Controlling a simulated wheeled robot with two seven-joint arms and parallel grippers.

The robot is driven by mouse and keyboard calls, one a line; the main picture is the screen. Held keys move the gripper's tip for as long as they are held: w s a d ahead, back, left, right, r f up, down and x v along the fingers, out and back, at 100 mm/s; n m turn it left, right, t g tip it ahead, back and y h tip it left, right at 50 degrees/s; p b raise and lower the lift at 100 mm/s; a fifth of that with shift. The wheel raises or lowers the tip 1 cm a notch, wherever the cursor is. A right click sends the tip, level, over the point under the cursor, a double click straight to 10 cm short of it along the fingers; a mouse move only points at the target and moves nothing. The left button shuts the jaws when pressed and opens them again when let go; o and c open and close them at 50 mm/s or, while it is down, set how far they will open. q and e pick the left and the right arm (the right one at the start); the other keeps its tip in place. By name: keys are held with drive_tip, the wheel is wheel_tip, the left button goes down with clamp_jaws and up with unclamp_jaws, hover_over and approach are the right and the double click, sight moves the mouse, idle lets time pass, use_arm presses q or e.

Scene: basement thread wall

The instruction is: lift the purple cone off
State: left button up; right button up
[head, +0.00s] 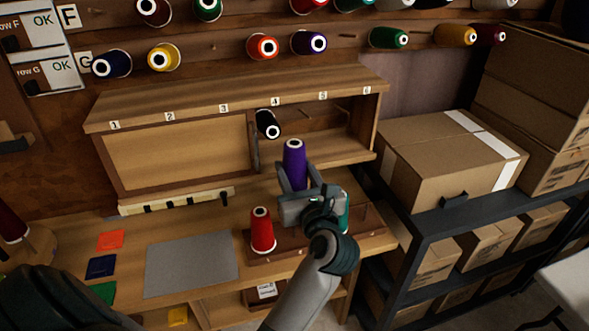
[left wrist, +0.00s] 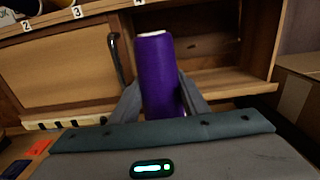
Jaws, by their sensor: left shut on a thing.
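The purple cone (head: 294,153) stands roughly upright between the fingers of my left gripper (head: 294,173), in front of the open part of the shelf box. My left gripper is shut on it. The cone also shows in the left wrist view (left wrist: 160,70), with a grey finger on each side. The cone's lower end is hidden behind the gripper, so I cannot tell how it stands to the wooden rack (head: 287,251) below. My right gripper is not in view.
A red cone (head: 262,232) stands left of my gripper and a green cone (head: 344,212) is partly hidden on its right. A black cone (head: 267,124) sits on a peg in the shelf box (head: 180,155). Cardboard boxes (head: 440,160) stand at right. A grey mat (head: 192,264) lies clear.

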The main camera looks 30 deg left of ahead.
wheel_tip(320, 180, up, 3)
drive_tip(key=p, duration=0.2)
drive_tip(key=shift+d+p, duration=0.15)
drive_tip(key=shift+p, duration=0.2)
